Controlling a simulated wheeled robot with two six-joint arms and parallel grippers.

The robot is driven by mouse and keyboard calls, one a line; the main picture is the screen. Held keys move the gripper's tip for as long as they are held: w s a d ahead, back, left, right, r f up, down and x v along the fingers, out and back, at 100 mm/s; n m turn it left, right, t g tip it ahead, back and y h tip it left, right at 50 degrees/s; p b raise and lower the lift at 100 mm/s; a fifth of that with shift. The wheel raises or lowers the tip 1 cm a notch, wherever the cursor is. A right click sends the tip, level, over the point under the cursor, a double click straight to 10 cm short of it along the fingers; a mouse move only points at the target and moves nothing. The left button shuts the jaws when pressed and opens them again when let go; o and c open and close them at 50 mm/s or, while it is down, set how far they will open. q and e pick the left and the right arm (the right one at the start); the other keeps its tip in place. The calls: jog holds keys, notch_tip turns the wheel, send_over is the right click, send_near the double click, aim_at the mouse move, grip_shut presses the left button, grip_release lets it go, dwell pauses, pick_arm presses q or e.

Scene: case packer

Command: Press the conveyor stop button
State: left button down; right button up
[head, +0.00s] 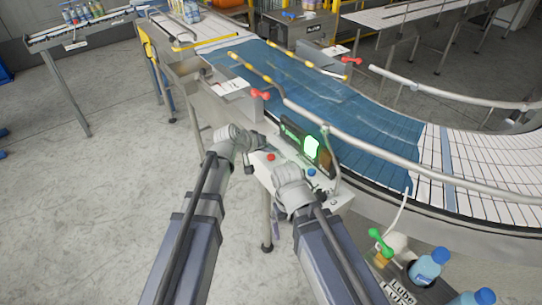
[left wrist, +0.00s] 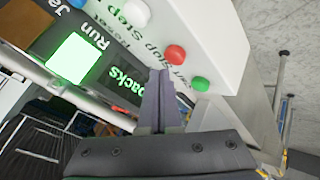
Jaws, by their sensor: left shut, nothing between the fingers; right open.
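The white control box (head: 327,198) stands beside the conveyor; it also fills the top of the left wrist view (left wrist: 215,30). There, a red button (left wrist: 175,55) sits by the word "Stop", between a green button (left wrist: 200,83) and a white button (left wrist: 137,12). The red button also shows in the head view (head: 270,157). My left gripper (left wrist: 163,74) is shut and empty, its tips close to the box's face near the red and green buttons; contact cannot be told. My right gripper (head: 279,204) is open, low beside the box, partly hidden by its own wrist.
A lit green display (head: 312,146) stands behind the buttons. A blue button (head: 311,173) is at right. The curved conveyor (head: 375,130) with its guide rail runs behind. Bottles (head: 430,266) stand at lower right. The floor at left is clear.

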aim_at(269, 158)
pick_arm(q)
jog(key=shift+f, duration=0.15)
dwell(0.8)
jog(key=shift+f+b, duration=0.25)
jog(key=shift+b, duration=0.15)
jog(key=shift+f+b, duration=0.55)
dwell(0.5)
jog(key=shift+r, duration=0.2)
jog(key=shift+r+p, duration=0.8)
jog(key=shift+p, duration=0.2)
notch_tip(269, 158, up, 5)
jog(key=p, duration=0.5)
